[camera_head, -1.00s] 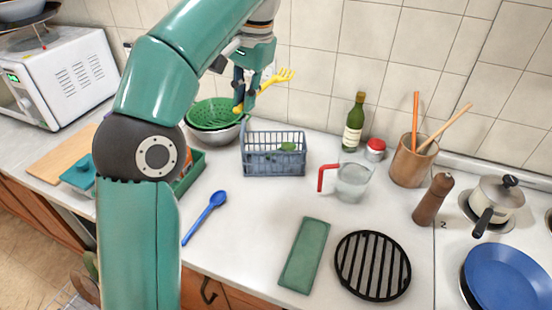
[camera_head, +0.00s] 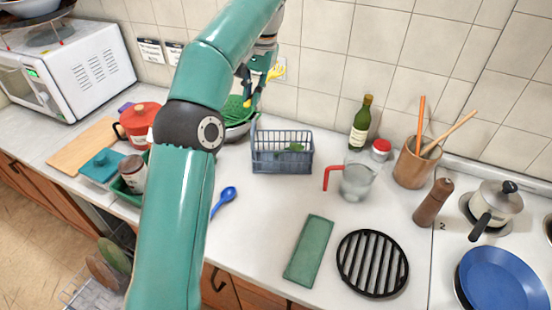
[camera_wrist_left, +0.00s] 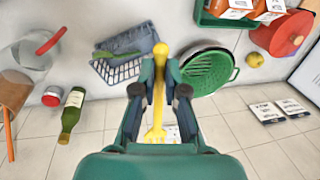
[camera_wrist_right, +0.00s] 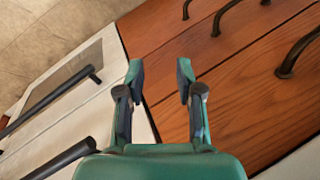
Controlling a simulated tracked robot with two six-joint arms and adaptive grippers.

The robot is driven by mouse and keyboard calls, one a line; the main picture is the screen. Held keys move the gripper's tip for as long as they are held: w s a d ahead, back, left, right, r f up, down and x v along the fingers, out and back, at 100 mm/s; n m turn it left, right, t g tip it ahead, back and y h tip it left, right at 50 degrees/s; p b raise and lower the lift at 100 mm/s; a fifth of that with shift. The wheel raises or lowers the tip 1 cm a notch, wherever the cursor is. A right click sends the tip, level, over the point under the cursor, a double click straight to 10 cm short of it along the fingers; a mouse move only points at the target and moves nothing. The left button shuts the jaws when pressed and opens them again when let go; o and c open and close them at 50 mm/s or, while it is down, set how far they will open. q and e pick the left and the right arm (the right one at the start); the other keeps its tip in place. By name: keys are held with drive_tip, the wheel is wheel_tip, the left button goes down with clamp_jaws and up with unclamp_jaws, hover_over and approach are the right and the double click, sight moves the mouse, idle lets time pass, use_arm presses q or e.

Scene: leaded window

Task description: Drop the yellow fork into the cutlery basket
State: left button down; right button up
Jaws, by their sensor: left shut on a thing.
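The yellow fork (camera_head: 274,73) is held in my left gripper (camera_head: 249,94), high above the green colander (camera_head: 233,112). In the left wrist view the fork (camera_wrist_left: 158,105) lies between the two closed fingers (camera_wrist_left: 160,70), its tines toward the palm and its handle end past the fingertips. The grey-blue cutlery basket (camera_head: 282,165) stands on the counter, to the right of and below the gripper. A green item shows inside it. The basket (camera_wrist_left: 125,68) is just left of the fingertips in the left wrist view. My right gripper (camera_wrist_right: 160,75) is open and empty, facing wooden drawer fronts.
A measuring jug (camera_head: 357,182) with a red handle stands right of the basket. A green bottle (camera_head: 361,123) and a red-lidded jar (camera_head: 380,149) are behind it. A blue spoon (camera_head: 225,200) lies in front of the colander.

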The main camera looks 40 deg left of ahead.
use_arm(q)
wheel_tip(320, 180, down, 20)
drive_tip(key=b, duration=0.3)
drive_tip(key=shift+a+r, duration=0.15)
drive_tip(key=shift+r, duration=0.1)
drive_tip(key=shift+s, duration=0.1)
drive_tip(key=shift+f+b, duration=0.3)
drive_tip(key=shift+b, duration=0.1)
drive_tip(key=c, duration=1.2)
unclamp_jaws()
drive_tip(key=shift+r, duration=0.1)
drive_tip(key=shift+r, duration=0.15)
